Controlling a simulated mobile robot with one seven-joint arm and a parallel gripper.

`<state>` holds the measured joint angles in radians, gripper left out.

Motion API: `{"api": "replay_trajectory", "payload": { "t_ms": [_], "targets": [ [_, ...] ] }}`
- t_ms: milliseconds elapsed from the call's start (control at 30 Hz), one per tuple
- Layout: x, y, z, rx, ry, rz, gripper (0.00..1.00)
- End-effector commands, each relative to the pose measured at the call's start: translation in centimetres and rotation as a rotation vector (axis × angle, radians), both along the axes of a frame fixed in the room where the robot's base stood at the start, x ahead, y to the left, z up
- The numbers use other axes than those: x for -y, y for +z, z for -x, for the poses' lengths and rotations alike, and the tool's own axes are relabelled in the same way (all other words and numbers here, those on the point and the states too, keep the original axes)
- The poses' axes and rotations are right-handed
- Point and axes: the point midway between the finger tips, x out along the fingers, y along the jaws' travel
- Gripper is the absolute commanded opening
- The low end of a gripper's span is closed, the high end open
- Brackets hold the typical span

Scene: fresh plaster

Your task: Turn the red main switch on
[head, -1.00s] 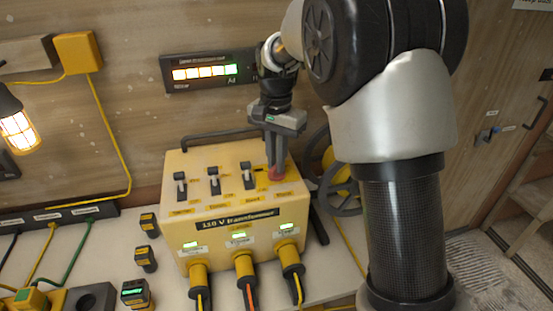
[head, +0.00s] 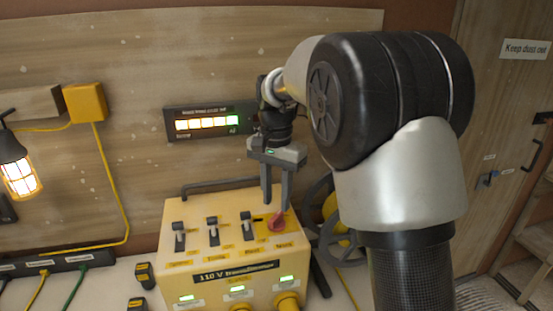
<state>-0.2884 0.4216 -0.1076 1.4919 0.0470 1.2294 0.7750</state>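The red main switch (head: 277,222) is a small red handle at the right end of the row on top of the yellow 110 V transformer box (head: 180,258). Its handle appears to slant up to the right. My gripper (head: 276,206) points down just above it, with its two grey fingers apart and nothing visible between them. The right fingertip is close to the handle; I cannot tell whether it touches. The switch's label is partly hard to read.
Several black switches with pale levers (head: 212,231) stand left of the red one. A dark bar (head: 225,185) runs behind the box. A wall display (head: 208,122) shows lit segments. A cable reel (head: 338,215) stands at right.

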Motion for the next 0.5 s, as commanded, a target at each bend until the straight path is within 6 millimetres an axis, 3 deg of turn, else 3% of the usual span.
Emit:
{"api": "replay_trajectory", "payload": {
  "t_ms": [300, 500],
  "targets": [
    [0.0, 8.1, -0.1, 0.005, -0.001, 0.0, 0.3],
    [0.0, 11.7, -0.1, 0.003, -0.001, -0.001, 0.3]
  ]
}}
